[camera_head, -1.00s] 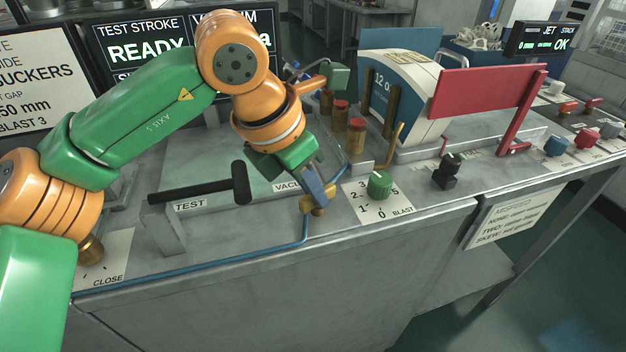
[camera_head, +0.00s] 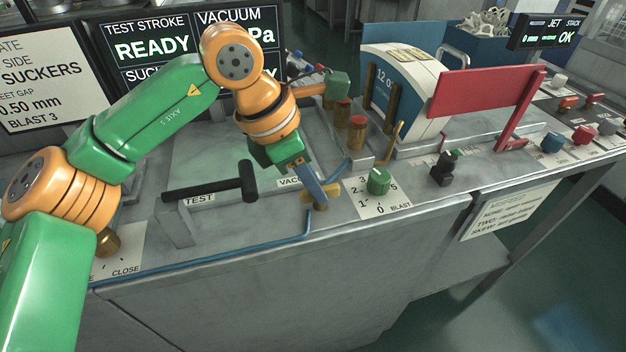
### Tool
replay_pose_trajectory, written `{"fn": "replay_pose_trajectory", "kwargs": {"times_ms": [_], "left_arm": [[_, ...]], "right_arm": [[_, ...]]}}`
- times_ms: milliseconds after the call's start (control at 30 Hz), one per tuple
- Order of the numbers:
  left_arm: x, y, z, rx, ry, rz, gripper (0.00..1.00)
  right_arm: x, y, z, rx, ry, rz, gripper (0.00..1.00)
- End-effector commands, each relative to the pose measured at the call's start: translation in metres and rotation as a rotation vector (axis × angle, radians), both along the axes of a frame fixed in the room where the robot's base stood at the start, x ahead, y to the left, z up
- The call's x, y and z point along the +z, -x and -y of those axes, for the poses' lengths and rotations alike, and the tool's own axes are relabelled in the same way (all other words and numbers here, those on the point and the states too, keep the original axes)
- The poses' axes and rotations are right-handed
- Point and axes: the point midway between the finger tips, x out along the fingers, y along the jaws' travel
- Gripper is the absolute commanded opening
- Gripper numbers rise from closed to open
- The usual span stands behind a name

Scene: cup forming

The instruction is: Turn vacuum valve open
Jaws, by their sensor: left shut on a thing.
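The vacuum valve is at the front edge of the bench, by the partly covered VACUUM label (camera_head: 288,182). Its brass handle (camera_head: 334,189) sits on a short brass stem, with blue pipe running to it. My left gripper (camera_head: 314,188) reaches down from above, its blue-grey fingers shut on the brass handle. The fingers hide the middle of the handle. My right gripper is not in view.
A black T-shaped TEST lever (camera_head: 210,188) stands left of the valve. A green BLAST knob (camera_head: 378,181) sits close on its right. Brass posts with red tops (camera_head: 357,124) and a red plate (camera_head: 485,93) stand behind and right. Screens (camera_head: 150,45) stand behind.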

Motion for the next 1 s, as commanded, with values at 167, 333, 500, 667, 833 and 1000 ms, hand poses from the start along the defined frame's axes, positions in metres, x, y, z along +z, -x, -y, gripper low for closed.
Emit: {"fn": "replay_pose_trajectory", "kwargs": {"times_ms": [167,333,500,667,833,1000], "left_arm": [[0.000,0.000,0.001,-0.002,0.002,0.000,0.00],[0.000,0.000,0.001,-0.001,0.001,0.000,0.46],[0.000,0.000,0.000,0.000,0.000,-0.001,0.46],[0.007,0.001,-0.002,0.001,0.002,0.000,0.46],[0.041,0.004,-0.015,0.002,0.002,0.002,0.46],[0.063,0.007,-0.024,0.000,0.001,0.000,0.46]], "right_arm": [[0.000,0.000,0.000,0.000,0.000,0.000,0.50],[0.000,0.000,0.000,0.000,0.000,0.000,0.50],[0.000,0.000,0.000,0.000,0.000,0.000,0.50],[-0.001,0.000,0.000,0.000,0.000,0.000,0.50],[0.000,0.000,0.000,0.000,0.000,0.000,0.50],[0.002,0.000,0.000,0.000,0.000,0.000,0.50]]}}
